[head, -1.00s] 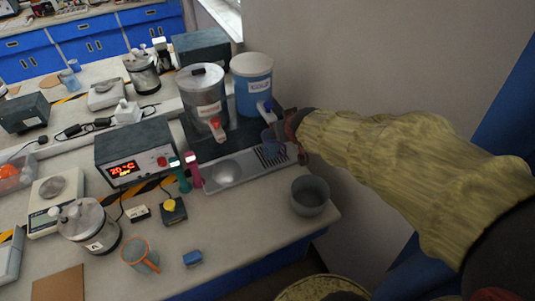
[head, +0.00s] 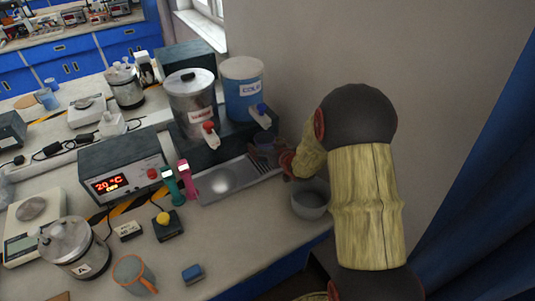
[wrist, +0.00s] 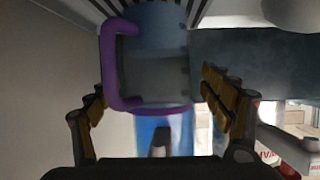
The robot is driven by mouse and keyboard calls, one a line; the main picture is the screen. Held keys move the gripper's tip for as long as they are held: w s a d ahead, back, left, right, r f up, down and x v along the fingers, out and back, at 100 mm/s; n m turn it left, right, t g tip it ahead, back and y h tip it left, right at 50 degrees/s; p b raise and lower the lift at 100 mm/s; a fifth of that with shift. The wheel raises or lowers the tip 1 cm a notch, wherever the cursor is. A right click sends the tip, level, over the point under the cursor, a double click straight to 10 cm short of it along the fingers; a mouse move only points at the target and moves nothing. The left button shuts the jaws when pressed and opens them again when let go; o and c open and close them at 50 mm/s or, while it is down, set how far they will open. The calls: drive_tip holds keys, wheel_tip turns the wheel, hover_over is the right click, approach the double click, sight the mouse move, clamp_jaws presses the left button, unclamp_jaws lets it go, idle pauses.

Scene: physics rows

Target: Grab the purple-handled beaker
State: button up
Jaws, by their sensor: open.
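The clear bluish beaker (wrist: 160,60) with a purple handle (wrist: 110,70) fills the middle of the wrist view. Its handle is on the left and its purple rim is toward me. My gripper (wrist: 155,90) is open, with one finger on each side of the beaker; I cannot tell whether either touches it. In the head view my gripper (head: 277,161) is at the right end of the metal drip tray (head: 222,180), below the blue "COLD" container.
The blue container (head: 243,85) with a blue tap and the steel "HOT" container (head: 190,105) with a red tap stand behind. A grey bowl (head: 310,203) sits close below my gripper. The wall is close on the right. An orange-handled mug (head: 132,275) stands at the front.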

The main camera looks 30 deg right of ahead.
sight(261, 141)
drive_tip(key=x, duration=0.1)
drive_tip(key=b+x, duration=0.1)
drive_tip(key=x, duration=0.2)
drive_tip(key=shift+s+d+f, duration=0.15)
drive_tip(key=shift+d+f, duration=0.05)
drive_tip(key=shift+d, duration=0.1)
drive_tip(key=shift+w+b, duration=0.3)
drive_tip(key=shift+c, duration=0.6)
drive_tip(key=c, duration=1.5)
drive_tip(key=shift+c, duration=0.4)
drive_tip(key=shift+s+r, duration=0.1)
